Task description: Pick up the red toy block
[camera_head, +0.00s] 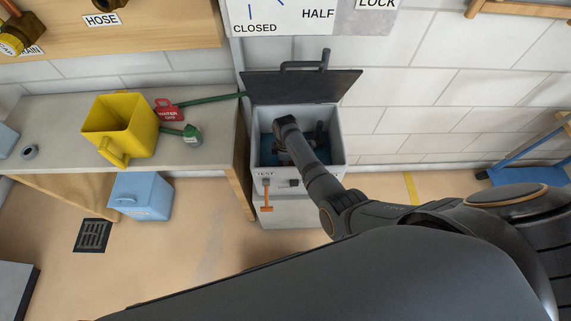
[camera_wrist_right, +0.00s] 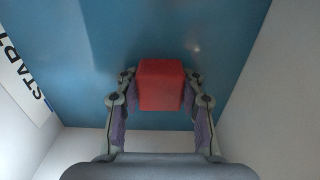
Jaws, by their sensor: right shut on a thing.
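The red toy block (camera_wrist_right: 160,86) is in the middle of the right wrist view, between the two fingers of my right gripper (camera_wrist_right: 160,98). The fingers are shut on its sides. Below it is the blue floor of a grey box (camera_head: 338,152). In the head view my right arm reaches down into this open box, and the arm hides the block there. My left gripper does not show in the head view.
The box's dark lid (camera_head: 300,87) stands open at the back. Light walls enclose the gripper. A bench (camera_head: 50,110) on the left holds a yellow bucket (camera_head: 107,122). A blue container (camera_head: 141,196) stands on the floor.

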